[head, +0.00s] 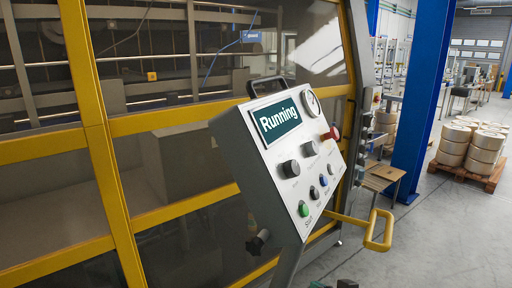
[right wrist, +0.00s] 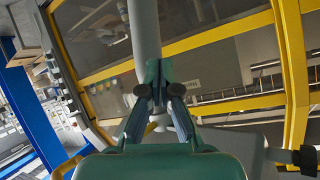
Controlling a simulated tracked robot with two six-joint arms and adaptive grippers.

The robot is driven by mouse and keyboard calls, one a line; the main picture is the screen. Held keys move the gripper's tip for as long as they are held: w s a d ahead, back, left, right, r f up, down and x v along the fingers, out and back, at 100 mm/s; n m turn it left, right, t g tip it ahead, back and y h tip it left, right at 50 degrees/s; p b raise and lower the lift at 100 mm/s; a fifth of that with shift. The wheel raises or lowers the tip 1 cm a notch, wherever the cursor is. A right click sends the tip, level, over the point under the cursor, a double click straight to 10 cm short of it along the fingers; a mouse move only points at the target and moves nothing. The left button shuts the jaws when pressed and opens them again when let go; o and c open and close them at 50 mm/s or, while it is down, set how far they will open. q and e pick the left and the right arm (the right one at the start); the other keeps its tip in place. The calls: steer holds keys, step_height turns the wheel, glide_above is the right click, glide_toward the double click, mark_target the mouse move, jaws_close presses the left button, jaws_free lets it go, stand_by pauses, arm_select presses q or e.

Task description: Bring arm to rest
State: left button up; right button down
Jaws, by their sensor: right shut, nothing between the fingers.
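My right gripper (right wrist: 159,74) fills the lower middle of the right wrist view, a green body with two fingers closed together and nothing held. In the head view only small green and dark parts of it (head: 336,284) show at the bottom edge, below the control panel (head: 262,165). The panel's screen (head: 278,121) reads "Running". A grey post (right wrist: 145,32) lies beyond the fingertips in the right wrist view; I cannot tell whether they touch. My left gripper is in neither view.
The yellow-framed machine (head: 100,150) stands behind the panel. A yellow handle (head: 380,232) sticks out at the panel's right. A blue column (head: 425,90) and a pallet (head: 470,168) with stacked rolls stand farther right. The floor (head: 450,245) at the lower right is clear.

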steer(key=s+a+f+m+g, duration=0.1)
steer(key=s+f+g, duration=0.15)
steer(key=f, duration=0.35)
steer(key=s+a+f+g, duration=0.1)
steer(key=s+f, duration=0.3)
steer(key=f, duration=0.2)
steer(key=s+f+m+g, duration=0.1)
steer(key=s+f+g, duration=0.15)
steer(key=f, duration=0.45)
steer(key=s+a+f+g, duration=0.1)
steer(key=s+f+g, duration=0.1)
steer(key=s+f, duration=0.3)
steer(key=s+f+m+g+h, duration=0.1)
steer(key=s+f, duration=0.4)
steer(key=s, duration=0.8)
steer(key=shift+a+m+g, duration=0.3)
steer(key=shift+a+g, duration=0.1)
steer(key=shift+g, duration=0.3)
